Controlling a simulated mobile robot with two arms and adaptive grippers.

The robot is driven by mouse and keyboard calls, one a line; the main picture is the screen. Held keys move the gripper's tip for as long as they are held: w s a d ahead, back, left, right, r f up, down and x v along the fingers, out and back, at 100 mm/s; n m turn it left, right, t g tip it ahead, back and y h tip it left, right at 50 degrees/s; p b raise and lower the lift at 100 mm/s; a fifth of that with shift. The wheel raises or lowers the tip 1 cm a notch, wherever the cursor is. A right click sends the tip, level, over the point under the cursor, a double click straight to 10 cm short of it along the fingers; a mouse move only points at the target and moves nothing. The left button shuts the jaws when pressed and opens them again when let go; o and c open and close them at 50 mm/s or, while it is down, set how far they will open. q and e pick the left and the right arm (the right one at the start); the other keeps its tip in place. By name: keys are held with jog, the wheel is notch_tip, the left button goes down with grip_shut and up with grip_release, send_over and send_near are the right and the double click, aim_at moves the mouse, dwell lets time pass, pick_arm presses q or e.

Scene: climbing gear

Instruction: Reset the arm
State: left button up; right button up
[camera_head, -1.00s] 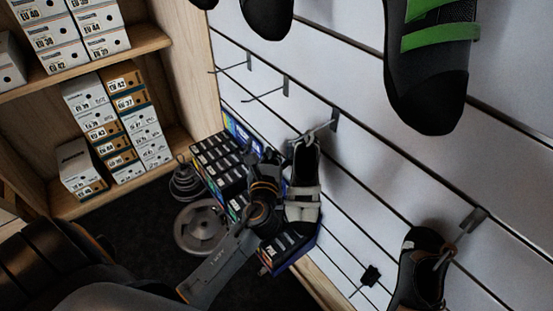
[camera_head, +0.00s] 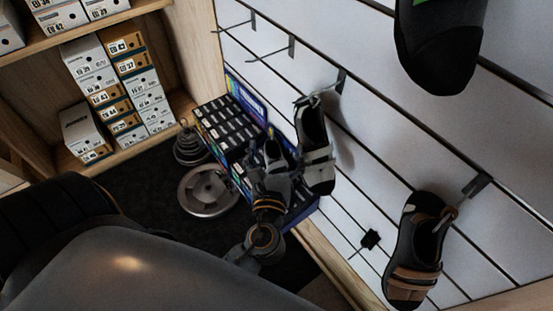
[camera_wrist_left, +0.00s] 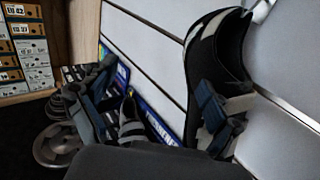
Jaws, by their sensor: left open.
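My left gripper (camera_head: 277,152) is beside the boxed display, left of a dark climbing shoe with pale straps (camera_head: 317,155). That shoe hangs from a wall hook. In the left wrist view the left gripper's fingers (camera_wrist_left: 152,102) are spread apart. The strapped shoe (camera_wrist_left: 222,50) is behind and above the right finger. A dark, striped, shoe-like shape (camera_wrist_left: 131,121) shows between the fingers; I cannot tell whether anything touches it. My right gripper is in neither view.
A slatted white wall (camera_head: 340,40) with hooks is on the right. Another shoe (camera_head: 415,250) hangs at lower right. A boxed display (camera_head: 222,125) stands along the wall's foot. Weight plates (camera_head: 208,190) lie on the dark floor. Shelves hold shoe boxes (camera_head: 130,85) at left.

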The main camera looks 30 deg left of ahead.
pick_arm(q)
jog(key=shift+d+v, duration=0.2)
jog(key=shift+v, duration=1.5)
jog(key=shift+w+a, duration=0.1)
